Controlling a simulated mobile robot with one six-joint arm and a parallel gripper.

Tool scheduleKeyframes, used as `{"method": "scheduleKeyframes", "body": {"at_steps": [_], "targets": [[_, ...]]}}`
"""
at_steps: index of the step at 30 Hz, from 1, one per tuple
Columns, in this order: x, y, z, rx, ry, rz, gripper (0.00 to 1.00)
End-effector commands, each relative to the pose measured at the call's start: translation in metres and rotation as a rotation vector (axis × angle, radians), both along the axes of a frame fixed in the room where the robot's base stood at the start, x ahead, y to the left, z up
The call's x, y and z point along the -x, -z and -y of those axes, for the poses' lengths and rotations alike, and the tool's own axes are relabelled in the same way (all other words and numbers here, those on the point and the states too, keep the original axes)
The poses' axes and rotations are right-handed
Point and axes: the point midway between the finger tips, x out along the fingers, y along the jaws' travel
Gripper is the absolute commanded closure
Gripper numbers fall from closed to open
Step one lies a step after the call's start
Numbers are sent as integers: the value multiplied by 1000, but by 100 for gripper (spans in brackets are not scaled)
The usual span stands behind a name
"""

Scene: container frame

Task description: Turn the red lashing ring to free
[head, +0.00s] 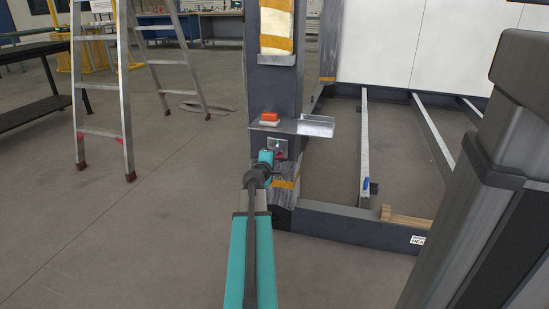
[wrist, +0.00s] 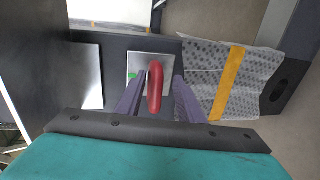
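The red lashing ring (wrist: 155,87) stands out from a small metal plate (wrist: 140,62) in the wrist view. A green mark (wrist: 132,75) shows on the plate, left of the ring. My gripper (wrist: 158,88) is open, with one finger on each side of the ring and a gap to each. In the head view the plate (head: 275,144) is on the dark post (head: 272,85), below a small shelf. My gripper (head: 264,160) is in front of it there and mostly hides the ring.
A metal shelf (head: 318,127) with an orange-red object (head: 269,117) juts out above the plate. Grey wrapping with a yellow strap (wrist: 228,85) lies close right of the gripper in the wrist view. A ladder (head: 103,90) stands to the left on open floor.

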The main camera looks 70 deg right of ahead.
Motion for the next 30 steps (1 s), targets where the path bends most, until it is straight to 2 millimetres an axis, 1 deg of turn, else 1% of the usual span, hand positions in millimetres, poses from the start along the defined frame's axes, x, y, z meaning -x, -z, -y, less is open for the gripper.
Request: {"method": "scheduleKeyframes", "body": {"at_steps": [17, 23, 30], "targets": [[-3, -4, -4, 5, -6, -1, 67], [-4, -6, -15, 5, -9, 0, 67], [-4, -11, -37, 6, -10, 0, 67]]}}
